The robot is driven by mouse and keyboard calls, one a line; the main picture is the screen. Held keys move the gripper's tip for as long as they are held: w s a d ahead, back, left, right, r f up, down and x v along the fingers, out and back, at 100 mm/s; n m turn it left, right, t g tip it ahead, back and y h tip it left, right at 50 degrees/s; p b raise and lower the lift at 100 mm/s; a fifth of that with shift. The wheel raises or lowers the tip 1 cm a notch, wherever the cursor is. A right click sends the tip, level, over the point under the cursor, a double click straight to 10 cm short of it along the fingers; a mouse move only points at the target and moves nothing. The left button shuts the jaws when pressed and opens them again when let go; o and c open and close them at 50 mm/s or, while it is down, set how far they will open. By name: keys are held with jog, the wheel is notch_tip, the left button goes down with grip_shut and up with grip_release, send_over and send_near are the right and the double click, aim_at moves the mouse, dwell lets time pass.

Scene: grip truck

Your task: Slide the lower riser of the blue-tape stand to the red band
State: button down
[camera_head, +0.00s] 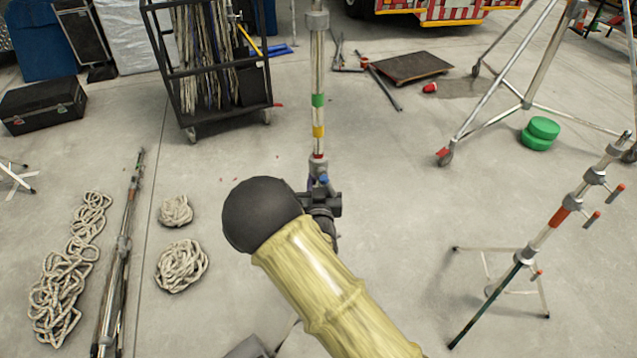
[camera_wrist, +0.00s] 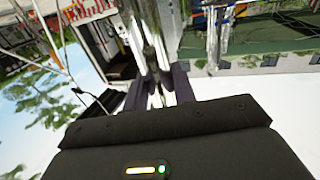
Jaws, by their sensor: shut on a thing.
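The stand (camera_head: 318,72) rises upright at the top centre of the head view, a pale metal tube with a grey collar (camera_head: 317,20) high up. Green (camera_head: 318,100), yellow (camera_head: 318,131) and red (camera_head: 318,156) bands mark the tube. The red band shows just above a lower collar (camera_head: 318,168) with a blue knob (camera_head: 323,180). My gripper (camera_head: 318,188) is shut on the stand at or just below this collar; my arm hides the exact contact. In the wrist view my gripper's fingers (camera_wrist: 160,92) close around a shiny metal tube (camera_wrist: 150,35). I see no blue tape for certain.
Another stand (camera_head: 557,217) with an orange-red band leans at the right. A large wheeled stand (camera_head: 520,80) and green discs (camera_head: 540,130) are behind it. A black cart (camera_head: 205,65), rope coils (camera_head: 181,265) and poles (camera_head: 122,245) lie left. Floor around the middle is mostly clear.

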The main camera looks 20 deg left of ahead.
aim_at(318, 138)
jog(key=shift+r+p, duration=4.1)
jog(key=shift+r, duration=3.75)
jog(key=c, duration=0.9)
grip_release()
jog(key=shift+f, duration=0.1)
jog(key=shift+s, duration=0.1)
jog(key=shift+s+f, duration=0.1)
jog(key=shift+s, duration=0.1)
jog(key=b+v, duration=0.1)
jog(key=v, duration=1.3)
jog(key=shift+s+d, duration=0.15)
jog(key=shift+s, duration=0.05)
